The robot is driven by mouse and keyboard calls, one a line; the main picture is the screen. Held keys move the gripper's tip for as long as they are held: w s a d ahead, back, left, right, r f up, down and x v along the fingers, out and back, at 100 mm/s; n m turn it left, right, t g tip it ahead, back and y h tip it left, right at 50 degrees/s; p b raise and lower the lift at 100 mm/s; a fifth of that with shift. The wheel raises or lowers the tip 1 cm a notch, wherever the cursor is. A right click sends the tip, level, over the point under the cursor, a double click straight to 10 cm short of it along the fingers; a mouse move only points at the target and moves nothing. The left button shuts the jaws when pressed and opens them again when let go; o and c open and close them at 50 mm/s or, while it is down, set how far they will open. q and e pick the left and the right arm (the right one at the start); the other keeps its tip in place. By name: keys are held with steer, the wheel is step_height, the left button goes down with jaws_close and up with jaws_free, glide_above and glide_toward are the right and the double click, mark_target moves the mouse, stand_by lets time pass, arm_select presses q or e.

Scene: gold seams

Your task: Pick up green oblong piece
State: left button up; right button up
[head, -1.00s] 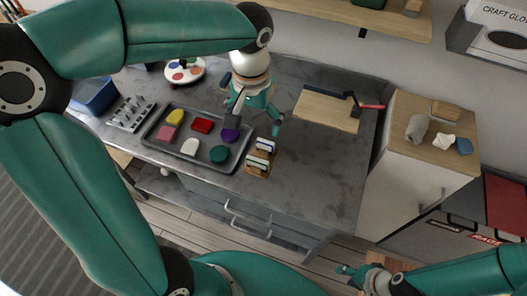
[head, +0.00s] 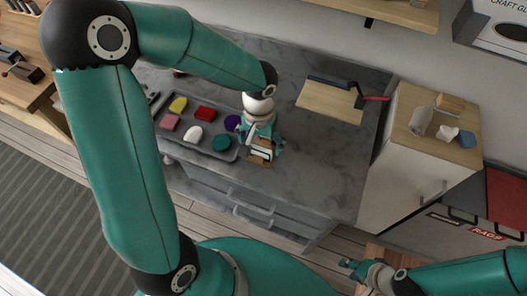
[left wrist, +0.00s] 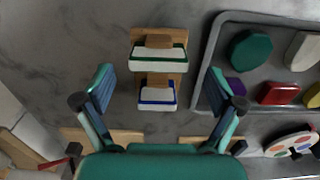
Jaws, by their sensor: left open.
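The dark green rounded piece (head: 221,142) lies in the grey tray's near right corner; it also shows in the left wrist view (left wrist: 251,50) at upper right. My left gripper (head: 262,142) is open and empty, just right of the tray. In the left wrist view its fingers (left wrist: 160,88) stand wide apart, with a small wooden stand between and beyond them. That stand holds a white block with a green edge (left wrist: 158,60) and one with a blue edge (left wrist: 157,97). The green piece lies outside the fingers. My right gripper (head: 352,268) is low at the right; its jaws are too small to judge.
The grey tray (head: 198,154) also holds yellow, red, pink, white and purple pieces. A wooden board (head: 328,100) with a dark-and-red tool lies at the back right. A paint palette (left wrist: 292,144) shows in the left wrist view. The countertop right of the stand is clear.

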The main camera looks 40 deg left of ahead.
mark_target(261, 147)
arm_select(q)
step_height(261, 147, down, 3)
steer(key=shift+w+f, duration=0.15)
steer(key=shift+f, duration=0.05)
steer(key=shift+c, duration=0.2)
steer(key=c, duration=1.3)
steer(key=shift+o, duration=0.2)
steer(key=shift+r, duration=0.1)
